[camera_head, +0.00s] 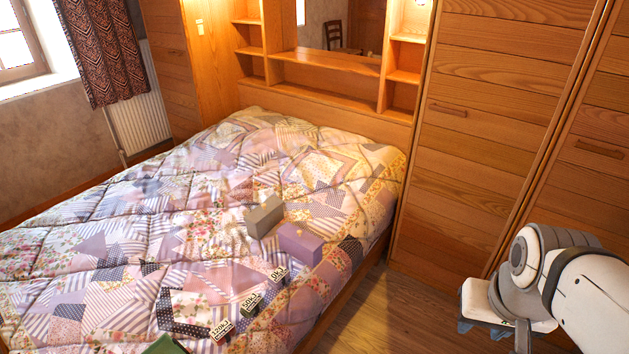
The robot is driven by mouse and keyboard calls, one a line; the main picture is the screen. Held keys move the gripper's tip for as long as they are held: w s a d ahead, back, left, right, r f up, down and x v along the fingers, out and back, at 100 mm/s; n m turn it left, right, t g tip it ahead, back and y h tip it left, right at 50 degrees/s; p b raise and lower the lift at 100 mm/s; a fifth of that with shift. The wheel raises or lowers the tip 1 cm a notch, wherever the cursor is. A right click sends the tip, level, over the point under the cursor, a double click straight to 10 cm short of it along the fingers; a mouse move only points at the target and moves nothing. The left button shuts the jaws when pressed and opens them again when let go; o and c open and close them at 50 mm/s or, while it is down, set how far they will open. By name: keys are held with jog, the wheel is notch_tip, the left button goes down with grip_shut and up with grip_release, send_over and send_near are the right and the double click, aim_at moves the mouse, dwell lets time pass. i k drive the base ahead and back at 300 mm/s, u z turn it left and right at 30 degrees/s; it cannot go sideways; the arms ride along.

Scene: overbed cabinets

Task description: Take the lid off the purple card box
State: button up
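The purple card box (300,244) sits on the quilt near the right edge of the bed. It looks closed, but I cannot make out a seam between lid and body. My gripper (495,332) is at the lower right, over the floor beside the bed and well apart from the box. Its fingers point down and are small and partly hidden, so I cannot tell whether they are open or shut. I see nothing held.
A grey box (264,216) stands just left of and behind the purple one. A dark green object (166,345) is cut off below. Wooden cabinets (490,130) rise behind; floor (400,310) is clear.

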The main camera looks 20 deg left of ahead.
aim_at(308, 242)
jog(key=u, duration=0.4)
jog(key=i, duration=1.1)
jog(key=u, duration=0.5)
